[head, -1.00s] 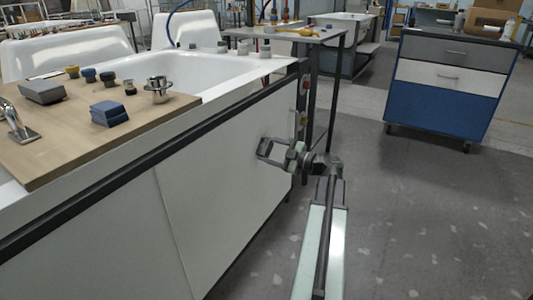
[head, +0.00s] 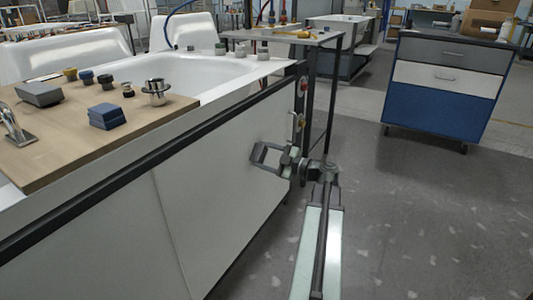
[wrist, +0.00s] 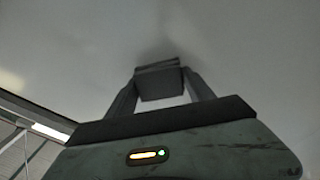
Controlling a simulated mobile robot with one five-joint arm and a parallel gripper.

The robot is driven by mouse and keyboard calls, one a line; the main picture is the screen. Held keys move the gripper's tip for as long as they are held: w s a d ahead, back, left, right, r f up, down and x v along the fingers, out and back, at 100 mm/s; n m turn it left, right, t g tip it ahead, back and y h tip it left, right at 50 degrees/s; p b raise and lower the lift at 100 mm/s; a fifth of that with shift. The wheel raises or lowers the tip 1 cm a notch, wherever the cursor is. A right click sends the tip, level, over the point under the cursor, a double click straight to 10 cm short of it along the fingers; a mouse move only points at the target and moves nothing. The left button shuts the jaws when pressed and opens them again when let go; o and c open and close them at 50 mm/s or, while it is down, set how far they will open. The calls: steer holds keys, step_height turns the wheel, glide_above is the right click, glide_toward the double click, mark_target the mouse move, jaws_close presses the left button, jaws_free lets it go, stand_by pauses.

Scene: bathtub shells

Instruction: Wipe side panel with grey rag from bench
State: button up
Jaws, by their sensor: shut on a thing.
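The white side panel (head: 215,190) of the bathtub runs along the left and middle of the head view, below a dark rail. My gripper (head: 258,154) is in front of the panel's right part, close to its surface. In the wrist view my gripper (wrist: 160,88) is shut on a small grey folded piece, the grey rag (wrist: 161,84). The panel (wrist: 235,60) fills the wrist view behind the rag, with a dark shadow just above it. I cannot tell whether the rag touches the panel.
A wooden board (head: 60,150) across the tub carries a blue block (head: 106,116), a grey block (head: 39,93), a metal cup (head: 155,92) and small knobs. A dark-framed bench (head: 290,36) stands behind the tub's end. A blue drawer cabinet (head: 440,103) stands at right. Grey floor between is clear.

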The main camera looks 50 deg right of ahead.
steer(key=shift+d, duration=0.1)
steer(key=shift+v, duration=3)
steer(key=shift+s, duration=0.15)
steer(key=shift+v, duration=1.35)
